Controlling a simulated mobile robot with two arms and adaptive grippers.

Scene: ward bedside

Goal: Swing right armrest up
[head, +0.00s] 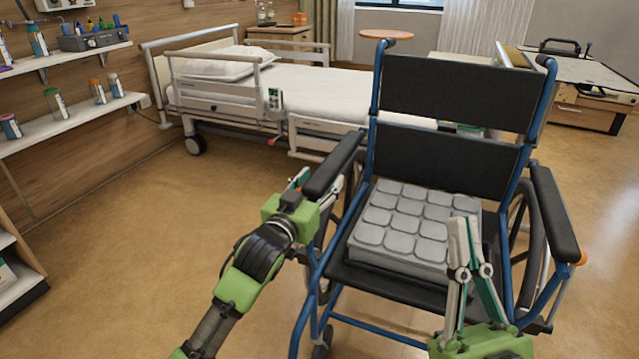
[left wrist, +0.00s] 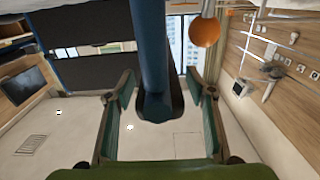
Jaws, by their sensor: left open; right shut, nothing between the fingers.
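The wheelchair faces me. The armrest on the left of the picture (head: 333,165) has a dark pad and lies roughly level. The armrest on the right of the picture (head: 555,212) is also down. My left gripper (head: 312,188) is at the front part of the left-hand armrest. In the left wrist view its open fingers (left wrist: 160,85) stand either side of the armrest's blue tube and dark pad (left wrist: 152,60), with gaps showing. An orange knob (left wrist: 205,32) is close by there. My right gripper (head: 467,222) is shut and empty, in front of the seat cushion.
A grey segmented cushion (head: 400,262) lies on the wheelchair seat. A bed (head: 320,92) stands behind. Wall shelves with bottles (head: 75,110) are at the left. The floor between the shelves and wheelchair is clear, apart from my left arm.

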